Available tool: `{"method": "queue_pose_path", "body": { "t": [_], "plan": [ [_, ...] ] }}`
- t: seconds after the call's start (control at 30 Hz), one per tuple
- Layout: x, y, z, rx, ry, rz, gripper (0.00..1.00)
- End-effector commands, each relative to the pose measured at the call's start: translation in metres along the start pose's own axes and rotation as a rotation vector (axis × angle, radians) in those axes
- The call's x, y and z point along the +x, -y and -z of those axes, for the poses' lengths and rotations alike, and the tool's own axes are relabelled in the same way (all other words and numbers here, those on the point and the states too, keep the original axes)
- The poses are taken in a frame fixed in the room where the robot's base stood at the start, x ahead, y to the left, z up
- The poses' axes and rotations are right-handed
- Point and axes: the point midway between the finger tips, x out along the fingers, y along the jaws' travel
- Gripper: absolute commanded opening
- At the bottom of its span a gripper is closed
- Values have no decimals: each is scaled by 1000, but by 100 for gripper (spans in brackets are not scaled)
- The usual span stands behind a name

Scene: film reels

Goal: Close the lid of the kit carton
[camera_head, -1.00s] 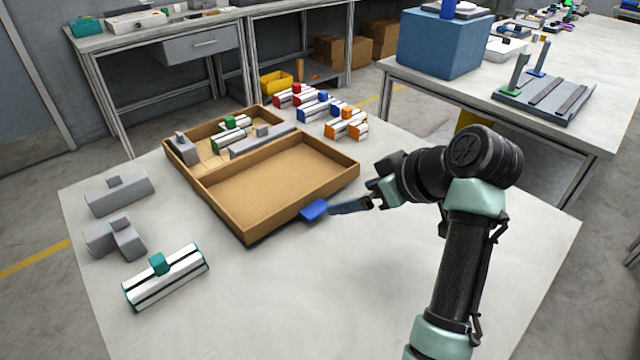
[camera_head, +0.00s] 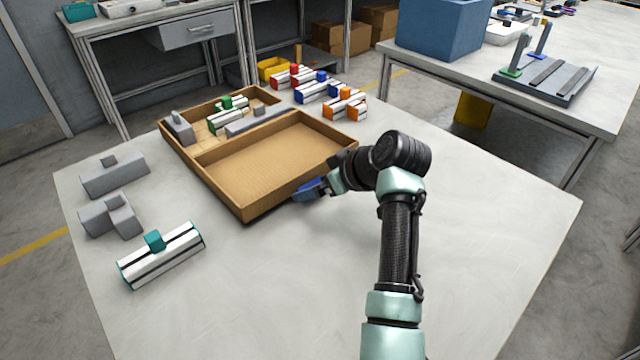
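The kit carton (camera_head: 181,154) is a shallow brown cardboard box on the pale table, open. Its body holds a green-and-white piece (camera_head: 226,112) and grey pieces (camera_head: 247,122). The lid (camera_head: 265,162) appears folded out flat on the near side, its empty inside facing up. A blue tab (camera_head: 308,191) sticks out from the lid's near right edge. My gripper (camera_head: 324,188) is at this tab, coming from the right. The wrist hides much of the fingers, so I cannot tell whether they are closed on the tab.
Several red, blue and orange pieces (camera_head: 318,91) stand behind the carton. Grey blocks (camera_head: 113,176) and a teal-and-white piece (camera_head: 160,255) lie to the left. The front of the table is clear. Another bench (camera_head: 590,110) stands at the right.

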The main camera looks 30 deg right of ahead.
Motion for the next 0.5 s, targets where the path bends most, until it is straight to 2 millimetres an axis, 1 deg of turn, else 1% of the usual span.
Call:
{"method": "queue_pose_path", "body": {
  "t": [0.13,0.27,0.3,0.37,0.4,0.47,0.5],
  "plan": [
    [0,0,0,0,0,0,100],
    [0,0,0,0,0,0,77],
    [0,0,0,0,0,0,69],
    [0,0,0,0,0,0,59],
    [0,0,0,0,0,0,51],
    [0,0,0,0,0,1,41],
    [0,0,0,0,0,1,33]
  ]
}}
